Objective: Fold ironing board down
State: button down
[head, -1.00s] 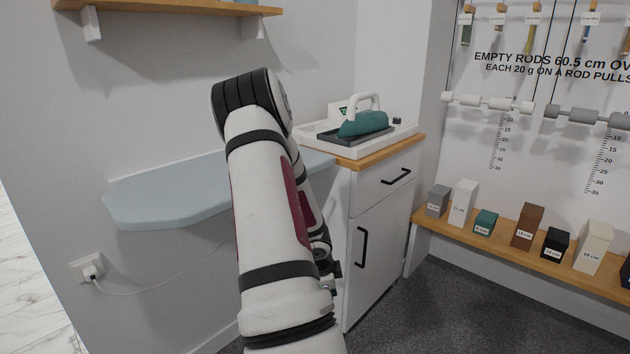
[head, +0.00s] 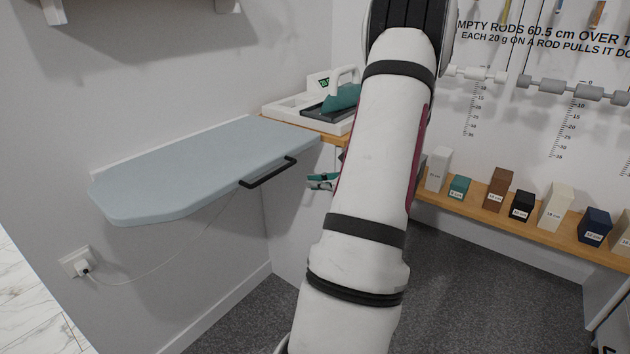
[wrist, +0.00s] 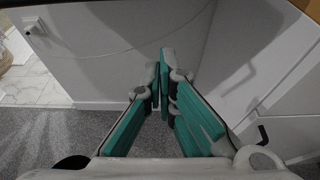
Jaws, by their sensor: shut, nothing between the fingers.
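The light blue ironing board (head: 190,165) sticks out level from the wall, unfolded, in the head view. A black bar handle (head: 268,172) is on its front edge, towards the right end. My gripper (head: 322,181) is to the right of the handle, apart from it, and partly hidden behind my arm. In the wrist view, the teal fingers of my gripper (wrist: 165,75) come together at the tips with nothing between them. The board is not clearly seen in the wrist view.
A white cabinet with a wooden top, mostly hidden by my arm, carries a white tray (head: 283,110) with a teal iron (head: 343,98). A cord runs from a wall socket (head: 75,262). Several labelled blocks stand on a low wooden shelf (head: 530,222) at right. Grey floor is free below.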

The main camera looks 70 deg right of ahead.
aim_at(285, 152)
jog(key=w+d+r, duration=0.1)
jog(key=w, duration=0.6)
jog(key=shift+d+r+b, duration=0.2)
jog(key=shift+d+b, duration=0.1)
jog(key=shift+b, duration=0.15)
notch_tip(285, 152, up, 7)
jog(key=g+p, duration=0.2)
jog(key=p, duration=0.6)
jog(key=shift+s+y, duration=0.1)
jog(key=shift+y, duration=0.3)
jog(key=shift+f, duration=0.15)
